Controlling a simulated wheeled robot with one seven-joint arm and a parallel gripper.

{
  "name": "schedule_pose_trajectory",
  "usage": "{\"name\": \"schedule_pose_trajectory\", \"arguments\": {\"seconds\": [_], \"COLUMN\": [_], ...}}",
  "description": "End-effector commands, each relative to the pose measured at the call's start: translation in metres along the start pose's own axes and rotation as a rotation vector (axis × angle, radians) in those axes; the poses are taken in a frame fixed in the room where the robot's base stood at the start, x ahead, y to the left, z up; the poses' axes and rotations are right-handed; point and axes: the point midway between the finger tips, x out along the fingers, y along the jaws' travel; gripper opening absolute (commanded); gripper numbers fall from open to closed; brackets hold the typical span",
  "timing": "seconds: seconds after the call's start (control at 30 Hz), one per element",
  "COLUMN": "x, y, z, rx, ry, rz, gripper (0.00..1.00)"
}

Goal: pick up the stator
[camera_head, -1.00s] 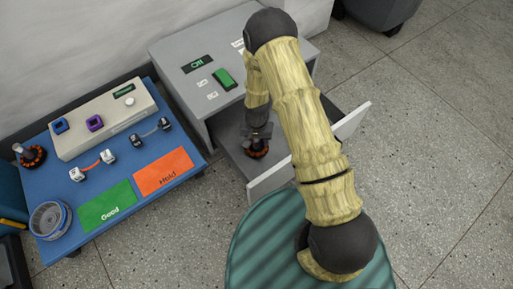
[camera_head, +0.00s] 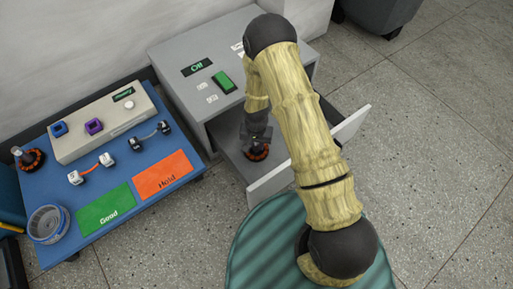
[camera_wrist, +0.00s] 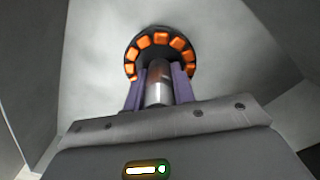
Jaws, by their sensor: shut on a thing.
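The stator (camera_wrist: 161,46) is a dark ring with orange coils and a metal shaft standing up from it. In the wrist view my gripper (camera_wrist: 159,88) has its purple fingers shut on the shaft, with the ring beyond the fingertips. In the head view my gripper (camera_head: 257,136) points down into the open drawer (camera_head: 232,158), and the stator (camera_head: 257,153) shows beneath it inside the drawer. I cannot tell whether the ring touches the drawer floor. A second orange-coiled part with a shaft (camera_head: 31,160) stands at the left end of the blue table.
The drawer's white front (camera_head: 272,184) and the grey cabinet (camera_head: 190,93) surround my gripper. The blue table (camera_head: 75,216) carries a grey tester box (camera_head: 98,127), a green Good mat (camera_head: 106,209), an orange Hold mat (camera_head: 162,175) and a round blue-grey housing (camera_head: 48,224).

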Motion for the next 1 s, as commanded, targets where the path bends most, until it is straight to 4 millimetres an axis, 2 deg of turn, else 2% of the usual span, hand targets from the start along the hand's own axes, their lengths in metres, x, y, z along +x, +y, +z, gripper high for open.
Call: {"name": "schedule_pose_trajectory", "arguments": {"seconds": [0.2,0.37,0.8,1.0], "x": [-0.003,-0.015,-0.086,-0.100], "y": [0.000,0.001,0.000,0.001], "z": [-0.001,-0.001,-0.001,-0.001], "rx": [0.002,0.002,0.002,0.002], "ry": [0.001,0.001,0.002,0.000], "rz": [-0.001,-0.001,-0.001,0.000], "gripper": [0.00,0.00,0.00,0.00]}}
